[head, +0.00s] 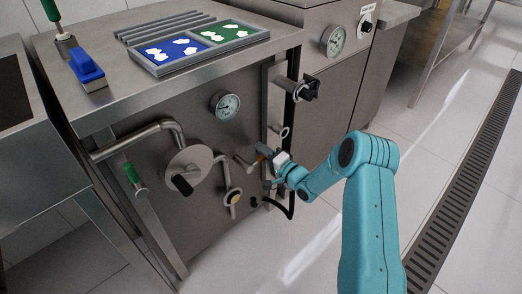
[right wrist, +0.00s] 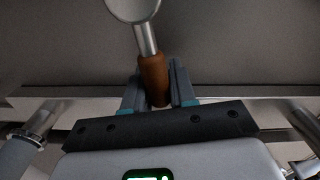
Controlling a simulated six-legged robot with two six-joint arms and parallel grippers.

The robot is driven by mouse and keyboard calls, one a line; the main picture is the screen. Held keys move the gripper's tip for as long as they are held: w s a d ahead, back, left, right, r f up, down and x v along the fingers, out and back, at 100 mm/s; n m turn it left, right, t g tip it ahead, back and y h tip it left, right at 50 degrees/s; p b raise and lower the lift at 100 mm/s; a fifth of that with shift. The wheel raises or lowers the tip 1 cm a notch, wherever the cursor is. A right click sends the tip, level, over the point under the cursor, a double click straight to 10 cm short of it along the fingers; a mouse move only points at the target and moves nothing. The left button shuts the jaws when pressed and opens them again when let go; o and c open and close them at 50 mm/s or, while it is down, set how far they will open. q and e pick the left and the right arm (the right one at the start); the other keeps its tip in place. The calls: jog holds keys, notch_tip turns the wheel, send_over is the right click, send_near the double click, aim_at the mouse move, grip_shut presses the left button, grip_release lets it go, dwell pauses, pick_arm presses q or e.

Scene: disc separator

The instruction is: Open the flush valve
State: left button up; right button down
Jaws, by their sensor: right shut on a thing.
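A valve lever with a brown grip (right wrist: 153,72) shows in the right wrist view, its steel stem running up to a round metal hub (right wrist: 133,8). My right gripper (right wrist: 157,88) is shut on the brown grip, one finger on each side. In the head view my right gripper (head: 268,168) is at the front panel of the steel machine, low and right of the gauge, and the brown grip (head: 261,159) shows only as a small patch beside the fingers. No label is readable, so I cannot tell the valve's name. My left gripper is not in view.
A black hose (head: 290,203) hangs by my gripper. A blue-handled brush (head: 87,68) and a tray (head: 158,70) lie on top.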

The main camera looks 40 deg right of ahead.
jog(key=shift+d+f+m, duration=0.1)
jog(key=shift+f+m, duration=0.65)
jog(key=shift+m, duration=0.25)
jog(key=shift+f, duration=0.1)
jog(key=c, duration=1)
grip_release()
jog(key=s+d+p, duration=0.1)
jog(key=s+p, duration=0.2)
jog(key=s, duration=1.3)
jog(key=shift+s+p, duration=0.15)
jog(key=shift+p, duration=0.25)
jog(key=shift+d, duration=0.1)
